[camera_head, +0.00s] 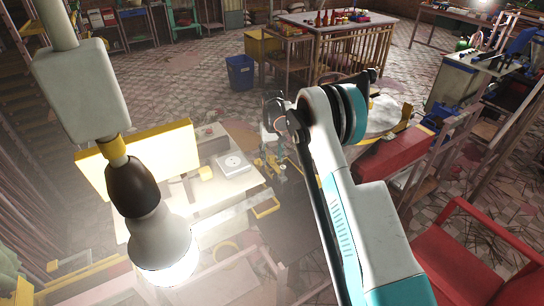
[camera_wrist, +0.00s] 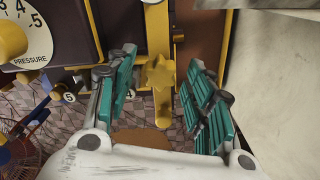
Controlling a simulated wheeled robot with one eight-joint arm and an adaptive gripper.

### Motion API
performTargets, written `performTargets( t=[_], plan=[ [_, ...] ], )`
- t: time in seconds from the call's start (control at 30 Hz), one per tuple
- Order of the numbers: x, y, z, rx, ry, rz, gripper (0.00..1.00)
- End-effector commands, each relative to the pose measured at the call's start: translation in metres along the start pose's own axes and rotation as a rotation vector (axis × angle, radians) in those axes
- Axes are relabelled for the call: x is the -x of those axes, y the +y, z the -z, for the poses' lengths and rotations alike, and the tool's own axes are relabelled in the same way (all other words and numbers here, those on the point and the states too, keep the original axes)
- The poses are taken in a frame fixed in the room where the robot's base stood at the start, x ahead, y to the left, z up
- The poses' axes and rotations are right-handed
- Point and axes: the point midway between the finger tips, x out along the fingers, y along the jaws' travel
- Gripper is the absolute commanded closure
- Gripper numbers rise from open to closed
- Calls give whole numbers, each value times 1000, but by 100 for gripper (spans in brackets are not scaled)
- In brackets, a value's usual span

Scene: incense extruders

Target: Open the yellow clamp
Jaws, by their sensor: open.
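In the wrist view a yellow upright bar (camera_wrist: 158,30) with a star-shaped yellow knob (camera_wrist: 161,73) below it stands between my fingers; this looks like the yellow clamp. My gripper (camera_wrist: 160,80) is open, with one teal-padded finger on the left of the knob and one on the right. Gaps show between the pads and the knob, and nothing is held. How far the knob is in depth I cannot tell. In the head view my gripper (camera_head: 272,130) is small beside the bench, and I cannot make out the clamp there.
A white pressure gauge (camera_wrist: 28,35) and a dark panel are left of my fingers; a pale surface (camera_wrist: 275,70) is close on the right. In the head view are a cream bench (camera_head: 225,185), a hanging lamp (camera_head: 150,225), a red chair (camera_head: 455,250) and a blue bin (camera_head: 240,72).

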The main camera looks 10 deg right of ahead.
Motion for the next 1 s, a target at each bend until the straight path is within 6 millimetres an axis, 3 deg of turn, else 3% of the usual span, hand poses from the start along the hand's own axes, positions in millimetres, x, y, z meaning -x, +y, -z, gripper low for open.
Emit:
performTargets(
  t=[0.23, 0.43, 0.77, 1.0],
  plan=[
    [0, 0, 0, 0, 0, 0, 54],
    [0, 0, 0, 0, 0, 0, 99],
    [-1, 0, 0, 23, 0, 0, 100],
    [-2, 0, 0, 139, 0, 0, 100]
  ],
)
